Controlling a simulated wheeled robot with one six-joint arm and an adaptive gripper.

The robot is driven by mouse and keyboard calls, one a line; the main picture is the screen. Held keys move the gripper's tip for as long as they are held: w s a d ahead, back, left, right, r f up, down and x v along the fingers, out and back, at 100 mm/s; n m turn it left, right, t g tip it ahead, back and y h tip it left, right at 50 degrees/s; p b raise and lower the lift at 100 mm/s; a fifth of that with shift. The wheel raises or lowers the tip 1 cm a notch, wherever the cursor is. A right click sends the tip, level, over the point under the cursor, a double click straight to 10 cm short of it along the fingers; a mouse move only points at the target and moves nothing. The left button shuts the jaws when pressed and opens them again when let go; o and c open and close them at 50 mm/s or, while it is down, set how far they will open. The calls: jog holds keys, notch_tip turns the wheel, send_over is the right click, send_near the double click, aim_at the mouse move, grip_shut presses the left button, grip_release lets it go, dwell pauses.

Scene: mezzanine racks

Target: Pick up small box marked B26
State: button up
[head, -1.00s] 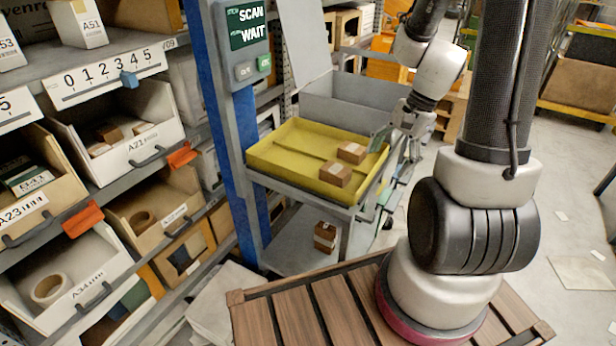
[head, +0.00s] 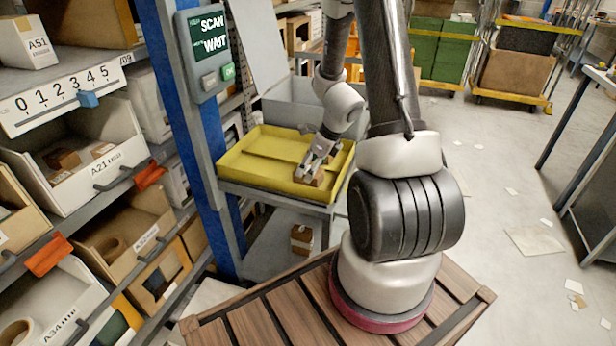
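A yellow tray (head: 232,160) sits on top of a grey cart. My gripper (head: 309,174) reaches down into the right part of the tray, with its fingers at a small brown box (head: 317,181). The gripper and wrist hide most of that area, so I cannot tell whether the fingers are closed on the box or only around it. The second box that lay in the tray cannot be made out clearly. No B26 mark is readable on any box.
Small brown boxes (head: 301,238) stand on the cart's lower shelf. A grey bin (head: 285,103) is behind the tray. A blue post with a scan panel (head: 207,50) stands left, by racks of labelled bins (head: 75,195).

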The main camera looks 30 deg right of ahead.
jog(key=shift+x, duration=1.5)
jog(key=shift+d, duration=0.1)
jog(key=c, duration=1.1)
jog(key=shift+c, duration=0.2)
